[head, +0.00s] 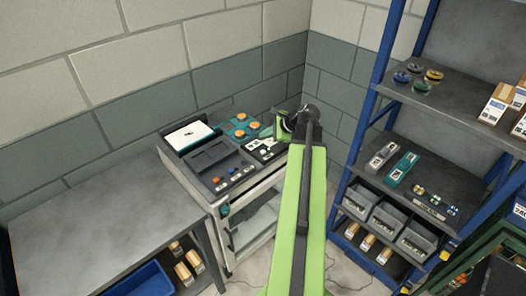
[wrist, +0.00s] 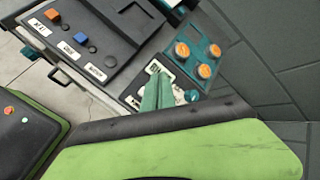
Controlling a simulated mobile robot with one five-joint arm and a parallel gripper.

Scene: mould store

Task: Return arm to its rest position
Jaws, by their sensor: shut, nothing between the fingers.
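My green arm (head: 303,215) reaches up and away through the middle of the head view, over the right side of a workbench cart (head: 225,180). My gripper (head: 275,128) is at its far end, small and partly hidden by the wrist. In the wrist view my gripper (wrist: 161,80) shows as two green fingers close together, shut and empty. They appear in front of a dark panel with white labels (wrist: 135,88). I cannot tell how far above the panel they are.
The cart top holds a white-topped box (head: 190,136), a grey tray panel (head: 212,160) and a teal plate with orange knobs (head: 243,125). A grey table (head: 105,230) stands left. A blue-framed shelf (head: 430,190) with bins stands right. A block wall closes the back.

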